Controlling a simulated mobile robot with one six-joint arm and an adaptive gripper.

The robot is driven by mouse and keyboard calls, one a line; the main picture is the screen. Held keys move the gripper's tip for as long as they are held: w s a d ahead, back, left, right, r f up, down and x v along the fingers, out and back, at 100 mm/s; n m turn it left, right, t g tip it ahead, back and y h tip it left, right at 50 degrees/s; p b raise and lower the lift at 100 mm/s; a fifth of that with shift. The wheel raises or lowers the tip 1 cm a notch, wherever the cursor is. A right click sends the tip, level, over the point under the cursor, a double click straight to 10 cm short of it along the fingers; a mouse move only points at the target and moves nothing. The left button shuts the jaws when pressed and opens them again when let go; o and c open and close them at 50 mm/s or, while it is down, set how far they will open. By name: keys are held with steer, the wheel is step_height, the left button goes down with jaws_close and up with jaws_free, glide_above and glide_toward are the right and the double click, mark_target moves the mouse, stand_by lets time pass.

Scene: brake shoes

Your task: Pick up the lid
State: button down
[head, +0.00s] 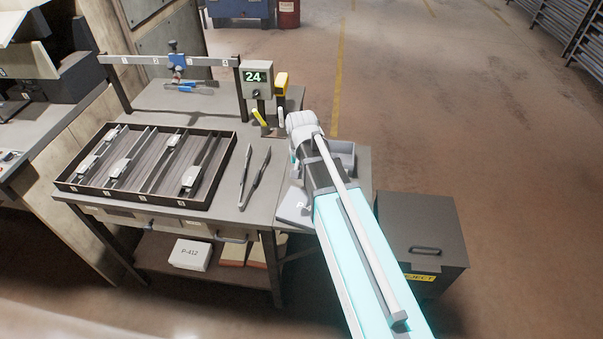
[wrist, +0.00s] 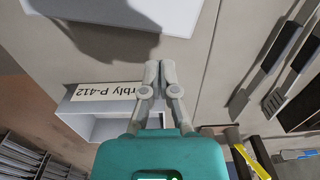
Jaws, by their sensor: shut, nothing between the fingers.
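A flat white piece marked "P-" (head: 293,205), which may be the lid, lies at the front right of the bench, partly hidden by my arm. A white piece (wrist: 165,12), likely the same one, is cut off by the top edge of the wrist view. My gripper (wrist: 160,66) is shut and empty, with its fingertips together. In the picture, the fingertips sit below the white piece and beside the labelled P-412 bin (wrist: 103,128). I cannot tell their height above the bench. In the head view my arm hides the fingers.
A divided tray (head: 62,187) with metal parts is at left, with dark tongs (head: 255,180) beside it. A grey bin (head: 347,150) stands behind my arm. A dark reject box (head: 420,215) with a handled top stands right of the bench. A P-412 carton (head: 190,254) is on the lower shelf.

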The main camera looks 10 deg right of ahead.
steer(key=shift+r+p, duration=1.8)
steer(key=shift+r, duration=0.35)
steer(key=shift+w+d, duration=0.1)
steer(key=shift+w, duration=0.05)
